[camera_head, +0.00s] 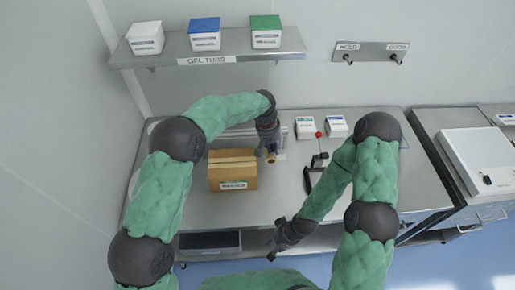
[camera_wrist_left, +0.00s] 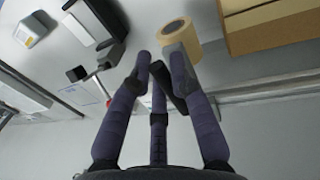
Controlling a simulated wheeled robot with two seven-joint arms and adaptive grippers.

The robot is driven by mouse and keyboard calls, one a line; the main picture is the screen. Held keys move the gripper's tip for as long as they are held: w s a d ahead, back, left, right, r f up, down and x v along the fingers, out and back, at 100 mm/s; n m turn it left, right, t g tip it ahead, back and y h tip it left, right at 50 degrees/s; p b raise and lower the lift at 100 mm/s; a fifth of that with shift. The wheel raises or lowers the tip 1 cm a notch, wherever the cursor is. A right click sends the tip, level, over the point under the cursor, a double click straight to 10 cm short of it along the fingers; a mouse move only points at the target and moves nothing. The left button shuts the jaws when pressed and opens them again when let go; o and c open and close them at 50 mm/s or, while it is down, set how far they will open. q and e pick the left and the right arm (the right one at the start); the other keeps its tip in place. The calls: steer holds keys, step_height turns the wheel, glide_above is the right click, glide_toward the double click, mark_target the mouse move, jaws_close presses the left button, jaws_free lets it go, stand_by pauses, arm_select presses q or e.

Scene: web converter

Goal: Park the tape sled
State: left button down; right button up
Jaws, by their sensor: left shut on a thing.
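My left gripper (camera_head: 268,154) is over the bench, just right of the cardboard box. In the left wrist view its fingers (camera_wrist_left: 160,62) are closed together on a small grey part. That part sits right against a tan tape roll (camera_wrist_left: 178,32), and I take the two together as the tape sled; the fingers hide much of it. In the head view only a small tan bit of the roll (camera_head: 271,158) shows under the gripper. My right gripper (camera_head: 276,250) hangs low near the bench's front edge, away from the sled; its fingers are too small to read.
A cardboard box (camera_head: 232,172) stands left of the left gripper. A pale rail (camera_head: 240,134) runs behind it. A black device with a red-knobbed lever (camera_head: 319,135) stands to the right, with white labelled boxes (camera_head: 306,128) behind. A shelf (camera_head: 210,60) with cartons hangs above.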

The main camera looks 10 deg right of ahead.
arm_select(q)
steer(key=shift+d, duration=0.55)
steer(key=c, duration=1.1)
jaws_free()
steer(key=shift+d, duration=0.25)
steer(key=shift+a+r, duration=0.2)
steer(key=shift+r, duration=0.15)
step_height(320, 180, up, 11)
steer(key=a, duration=0.2)
